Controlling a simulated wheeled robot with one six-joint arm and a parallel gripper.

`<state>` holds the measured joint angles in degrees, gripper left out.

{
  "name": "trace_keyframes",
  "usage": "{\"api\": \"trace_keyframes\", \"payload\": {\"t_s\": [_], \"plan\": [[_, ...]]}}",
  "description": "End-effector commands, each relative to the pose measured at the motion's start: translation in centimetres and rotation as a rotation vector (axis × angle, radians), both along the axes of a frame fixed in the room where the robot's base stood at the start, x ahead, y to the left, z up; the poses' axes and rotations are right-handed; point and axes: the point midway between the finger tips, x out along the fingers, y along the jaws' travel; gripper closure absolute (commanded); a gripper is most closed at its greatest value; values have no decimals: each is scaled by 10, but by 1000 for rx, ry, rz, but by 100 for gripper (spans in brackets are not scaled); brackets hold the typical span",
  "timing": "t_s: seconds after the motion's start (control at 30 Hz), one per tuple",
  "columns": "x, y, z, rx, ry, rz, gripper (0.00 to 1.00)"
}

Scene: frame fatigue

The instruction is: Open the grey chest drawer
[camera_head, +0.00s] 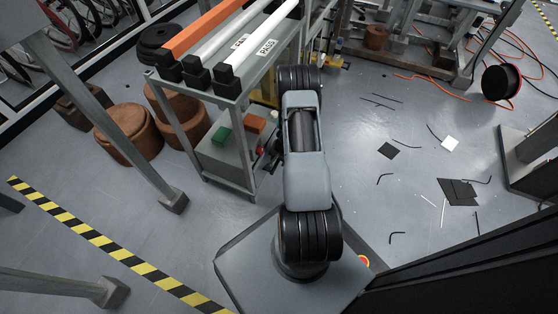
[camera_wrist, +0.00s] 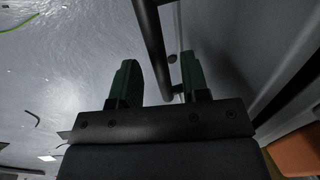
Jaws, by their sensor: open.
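In the wrist view my gripper (camera_wrist: 159,62) is open, with two green fingers spread apart. A dark bar handle (camera_wrist: 152,40) runs down from the top edge into the space between the fingers. Its lower end is close to the gripper body; I cannot tell whether a finger touches it. A plain grey panel (camera_wrist: 220,35), apparently the drawer front, stands just right of the bar and behind the right finger. Whether the drawer is shut cannot be told.
A grey rack (camera_head: 227,93) carrying long white and orange bars stands left of my arm. Brown drums (camera_head: 127,135) stand beyond it. Cut strips and dark plates (camera_head: 458,192) litter the floor at right. A black cable reel (camera_head: 501,82) and orange cables lie at far right.

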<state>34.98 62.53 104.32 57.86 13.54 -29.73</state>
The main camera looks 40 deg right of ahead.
Motion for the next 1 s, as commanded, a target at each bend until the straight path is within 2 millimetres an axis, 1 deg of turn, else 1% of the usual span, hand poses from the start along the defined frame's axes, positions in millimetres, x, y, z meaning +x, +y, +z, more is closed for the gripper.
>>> {"api": "trace_keyframes", "payload": {"t_s": [0.23,0.27,0.6,0.7,1.0], "plan": [[0,0,0,0,0,0,58],[0,0,0,0,0,0,60],[0,0,0,0,0,0,93],[0,0,0,0,0,0,100],[0,0,0,0,0,0,100]]}}
